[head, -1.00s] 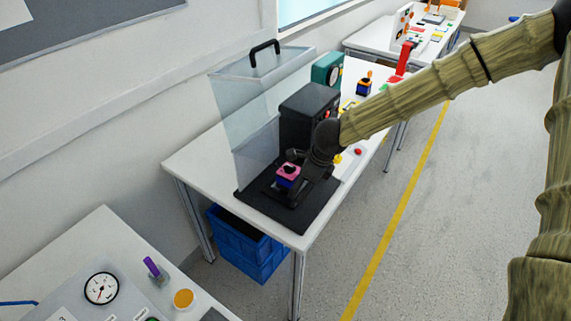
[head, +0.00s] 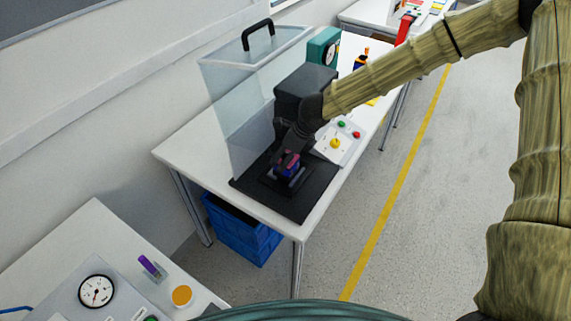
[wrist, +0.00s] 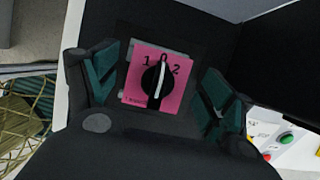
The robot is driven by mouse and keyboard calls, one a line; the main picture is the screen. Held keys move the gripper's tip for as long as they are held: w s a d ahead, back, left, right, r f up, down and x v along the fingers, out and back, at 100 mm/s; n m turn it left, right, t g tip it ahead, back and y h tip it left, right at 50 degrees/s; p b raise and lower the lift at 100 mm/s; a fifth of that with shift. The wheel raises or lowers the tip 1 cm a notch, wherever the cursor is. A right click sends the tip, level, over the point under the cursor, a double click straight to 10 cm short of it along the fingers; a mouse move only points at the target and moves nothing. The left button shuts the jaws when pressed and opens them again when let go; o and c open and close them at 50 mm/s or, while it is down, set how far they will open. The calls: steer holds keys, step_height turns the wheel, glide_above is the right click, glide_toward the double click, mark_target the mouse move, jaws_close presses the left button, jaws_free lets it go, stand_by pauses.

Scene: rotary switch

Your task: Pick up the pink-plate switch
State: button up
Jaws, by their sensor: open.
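The pink-plate switch (wrist: 158,78) shows in the wrist view as a pink square marked 1, 0 and 2, with a black knob whose white line points near 0. In the head view the switch (head: 288,166) stands on a black base (head: 308,202) on the white table, partly hidden by my gripper. My gripper (wrist: 160,88) is open, with one teal-padded finger on each side of the plate. Whether the fingers touch its sides cannot be told. In the head view my gripper (head: 287,160) reaches down over the switch.
A clear cover with a black handle (head: 257,33) stands open behind the base. A dark box (head: 303,90) is close behind my gripper. A button panel (head: 337,142) lies to the right. A blue crate (head: 242,235) is under the table.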

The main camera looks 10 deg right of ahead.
steer(key=shift+w+a+f, duration=0.1)
steer(key=shift+w+f, duration=0.1)
steer(key=shift+f, duration=0.1)
steer(key=shift+s+a+f+p, duration=0.1)
steer(key=shift+a+f+p, duration=0.15)
steer(key=shift+f, duration=0.15)
steer(key=shift+a+f+p, duration=0.1)
steer(key=shift+f+p, duration=0.15)
steer(key=shift+f, duration=0.1)
steer(key=shift+w+a+f, duration=0.1)
steer(key=shift+w+f, duration=0.4)
steer(key=shift+f, duration=0.3)
steer(key=shift+s+r, duration=0.2)
steer(key=shift+r, duration=0.05)
steer(key=shift+w+f, duration=0.1)
steer(key=shift+f, duration=0.05)
steer(key=c, duration=1.3)
